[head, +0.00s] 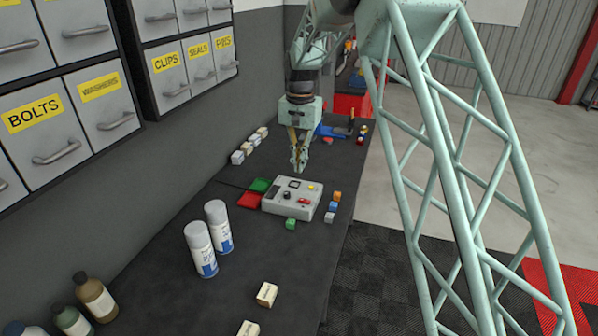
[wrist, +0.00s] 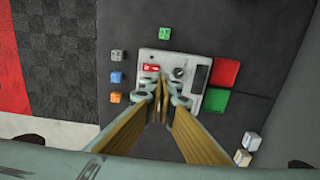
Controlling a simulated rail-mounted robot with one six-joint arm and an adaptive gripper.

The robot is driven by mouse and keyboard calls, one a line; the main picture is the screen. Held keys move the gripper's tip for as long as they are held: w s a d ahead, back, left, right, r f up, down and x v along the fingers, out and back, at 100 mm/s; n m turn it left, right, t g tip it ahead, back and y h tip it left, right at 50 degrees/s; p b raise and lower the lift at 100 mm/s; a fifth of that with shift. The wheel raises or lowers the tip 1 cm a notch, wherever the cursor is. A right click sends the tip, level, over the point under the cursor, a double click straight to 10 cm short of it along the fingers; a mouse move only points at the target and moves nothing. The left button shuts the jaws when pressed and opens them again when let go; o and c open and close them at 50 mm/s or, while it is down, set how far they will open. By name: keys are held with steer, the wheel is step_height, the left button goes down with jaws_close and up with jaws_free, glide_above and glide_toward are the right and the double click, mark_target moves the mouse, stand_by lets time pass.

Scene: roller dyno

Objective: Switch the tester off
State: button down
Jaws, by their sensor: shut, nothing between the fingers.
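The tester (head: 275,206) is a light grey box on the dark bench, with a dark display, a black knob (head: 287,195), a red switch (head: 304,201) and a yellow spot on its top. In the wrist view the tester (wrist: 170,57) lies beyond my fingers, with the red switch (wrist: 152,68) left of the knob (wrist: 179,72). Which way the switch is set is too small to tell. My gripper (head: 299,168) points down, shut and empty, above the tester's far edge. In the wrist view the fingertips (wrist: 158,93) hide part of the tester's near side.
A red pad (head: 250,200) and a green pad (head: 261,186) lie left of the tester. Small orange (head: 337,196), blue, pale and green (head: 291,224) cubes sit close around it. Two spray cans (head: 201,249) stand nearer. Labelled drawers (head: 45,120) hang on the left wall.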

mark_target(298, 203)
steer(key=shift+a+f+p, duration=0.1)
steer(key=shift+f+p, duration=0.25)
steer(key=shift+f, duration=6.3)
steer(key=shift+w+a+f+b, duration=0.1)
steer(key=shift+a+f+b, duration=0.1)
steer(key=shift+f+b, duration=0.3)
steer(key=shift+r, duration=0.35)
steer(key=shift+r+p, duration=0.35)
steer(key=shift+r, duration=0.15)
steer(key=shift+r, duration=0.15)
